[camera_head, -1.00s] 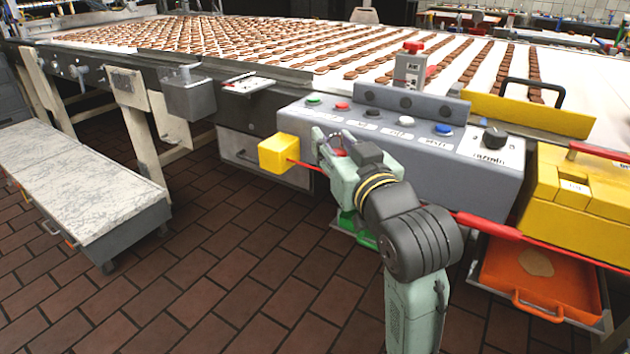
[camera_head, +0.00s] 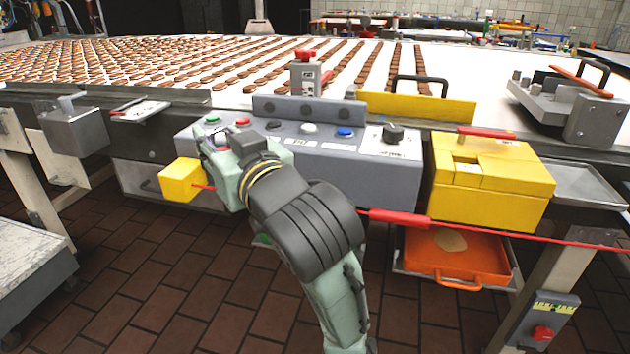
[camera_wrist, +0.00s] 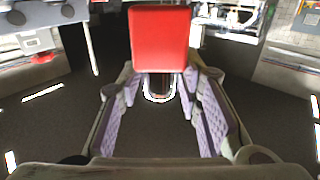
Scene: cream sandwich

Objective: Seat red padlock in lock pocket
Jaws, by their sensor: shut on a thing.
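The red padlock (camera_wrist: 160,40) is held between my gripper's fingers (camera_wrist: 160,88) in the wrist view. Its red body faces the camera and its shiny shackle (camera_wrist: 159,90) shows below the body, between the pads. In the head view my gripper (camera_head: 212,148) is in front of the left end of the grey control panel; the padlock is largely hidden there. A yellow box (camera_head: 510,180) with a recess (camera_head: 467,166) in its top stands right of the panel. I cannot tell whether this recess is the lock pocket.
The grey control panel (camera_head: 375,175) has several buttons and a knob. A yellow block (camera_head: 180,180) is left of my gripper. A red cable (camera_head: 480,228) runs along the front. An orange tray (camera_head: 470,262) sits below the yellow box. Biscuits cover the conveyor (camera_head: 370,90) behind.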

